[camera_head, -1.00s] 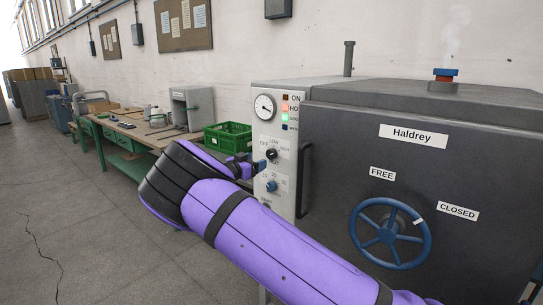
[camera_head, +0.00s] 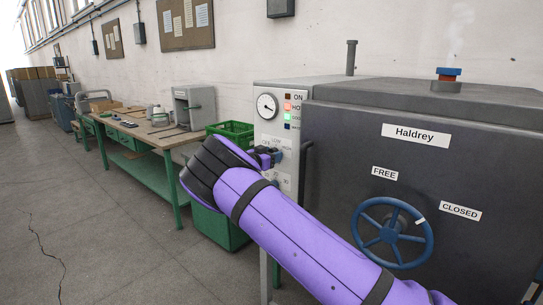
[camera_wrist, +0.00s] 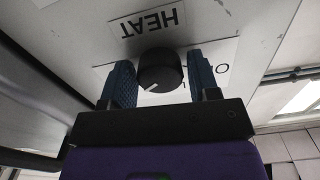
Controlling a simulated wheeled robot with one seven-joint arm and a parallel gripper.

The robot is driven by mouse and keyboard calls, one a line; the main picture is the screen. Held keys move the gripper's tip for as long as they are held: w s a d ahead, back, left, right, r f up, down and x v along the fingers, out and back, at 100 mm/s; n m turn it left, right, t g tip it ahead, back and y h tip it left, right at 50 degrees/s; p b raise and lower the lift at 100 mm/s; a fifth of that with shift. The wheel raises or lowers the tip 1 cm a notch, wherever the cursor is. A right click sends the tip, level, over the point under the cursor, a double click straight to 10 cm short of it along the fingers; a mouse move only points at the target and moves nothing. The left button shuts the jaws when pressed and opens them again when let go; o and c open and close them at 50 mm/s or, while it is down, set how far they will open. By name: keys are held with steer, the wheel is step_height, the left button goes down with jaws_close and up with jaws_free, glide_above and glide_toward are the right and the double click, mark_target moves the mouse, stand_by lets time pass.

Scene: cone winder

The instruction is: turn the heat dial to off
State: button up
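The heat dial (camera_wrist: 160,70) is a round black knob with a white pointer mark, on a pale panel below an upside-down HEAT label (camera_wrist: 148,22) in the wrist view. The mark points to the lower left of that picture. My gripper (camera_wrist: 162,80) has its blue-padded fingers on either side of the dial, with a narrow gap on the right side. Contact on the left side is unclear. In the head view my gripper (camera_head: 274,156) is at the control panel (camera_head: 267,126) and hides the dial. Much of the printed scale is covered.
The dark Haldrey oven door (camera_head: 340,150), with a blue handwheel (camera_head: 392,234), is right of the panel. A gauge (camera_head: 266,106) and lit indicators sit above the dial. A green crate (camera_head: 232,130) and workbench (camera_head: 140,130) stand to the left.

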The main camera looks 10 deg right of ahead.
steer(key=c, duration=0.6)
steer(key=n, duration=2.3)
steer(key=shift+n, duration=0.4)
steer(key=o, duration=0.9)
